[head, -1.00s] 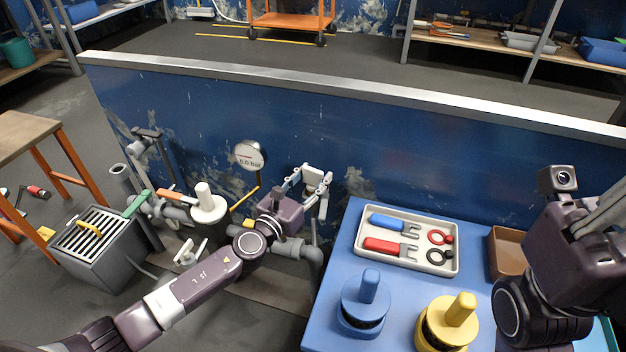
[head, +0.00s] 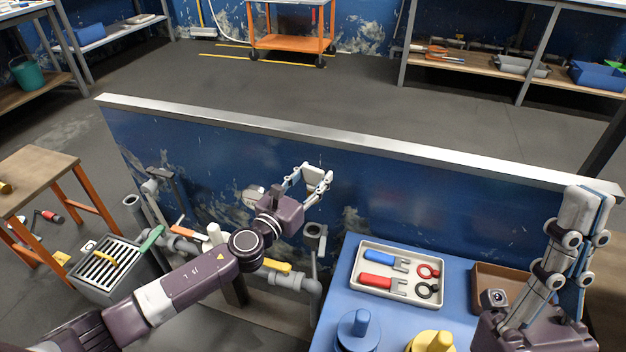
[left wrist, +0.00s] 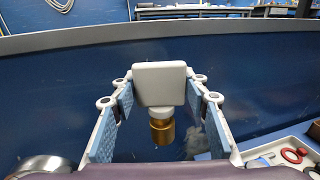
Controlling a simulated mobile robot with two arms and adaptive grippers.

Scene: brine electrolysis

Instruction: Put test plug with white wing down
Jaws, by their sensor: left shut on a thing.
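The test plug shows in the left wrist view as a square white wing (left wrist: 160,84) above a brass-coloured body (left wrist: 162,130). It hangs upright between the blue-padded fingers of my left gripper (left wrist: 160,100). In the head view my left gripper (head: 308,181) is shut on the plug, in front of the blue low wall and above the grey pipework (head: 290,280). An open grey pipe end (head: 315,231) stands just below it. My right gripper (head: 575,235) is at the right with its fingers pointing up; its opening is unclear from this angle.
A blue table (head: 340,290) holds a pale tray (head: 365,301) of tools, a brown box (head: 488,271), a blue knobbed piece (head: 358,332) and a yellow one (head: 432,342). The blue wall (head: 400,210) runs behind. A slatted grey box (head: 88,290) stands left.

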